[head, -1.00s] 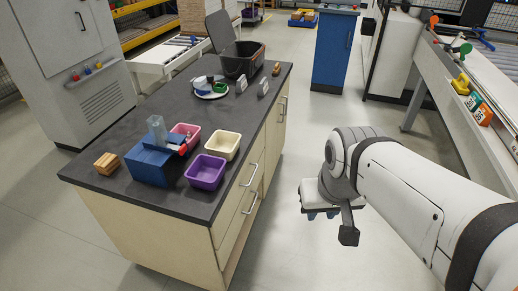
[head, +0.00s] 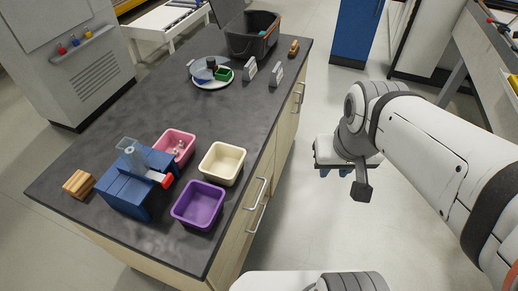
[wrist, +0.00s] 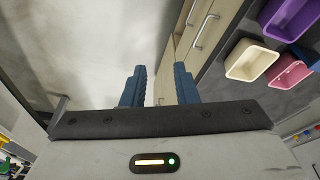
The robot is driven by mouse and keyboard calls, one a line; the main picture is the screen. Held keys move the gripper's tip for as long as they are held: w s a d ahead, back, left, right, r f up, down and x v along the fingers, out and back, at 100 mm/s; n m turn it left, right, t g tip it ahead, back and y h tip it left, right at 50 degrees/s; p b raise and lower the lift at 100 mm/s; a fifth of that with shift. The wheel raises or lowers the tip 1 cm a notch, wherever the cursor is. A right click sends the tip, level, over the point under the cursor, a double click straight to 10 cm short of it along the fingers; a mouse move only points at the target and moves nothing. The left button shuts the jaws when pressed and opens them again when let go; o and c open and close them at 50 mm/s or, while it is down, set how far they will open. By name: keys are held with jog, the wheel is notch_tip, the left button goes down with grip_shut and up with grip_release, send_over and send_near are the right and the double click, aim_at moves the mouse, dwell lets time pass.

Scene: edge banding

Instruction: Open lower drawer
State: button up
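The cabinet under the dark worktop has two stacked drawers at its near end, each with a silver bar handle. In the wrist view, the upper handle (wrist: 206,31) and lower handle (wrist: 190,13) lie near the top, beyond the fingers. My gripper (head: 335,173) hangs over the floor to the right of the cabinet, apart from the handles. In the wrist view its blue fingers (wrist: 160,87) are spread with nothing between them.
The worktop (head: 120,200) holds a purple bin (head: 199,206), a cream bin (head: 222,163), a pink bin (head: 175,144), a blue fixture (head: 130,190) and a wooden block (head: 79,184). A black crate (head: 250,35) stands at the far end. Floor (head: 300,220) right of the cabinet is clear.

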aim_at(259, 220)
jog(key=shift+s, duration=0.1)
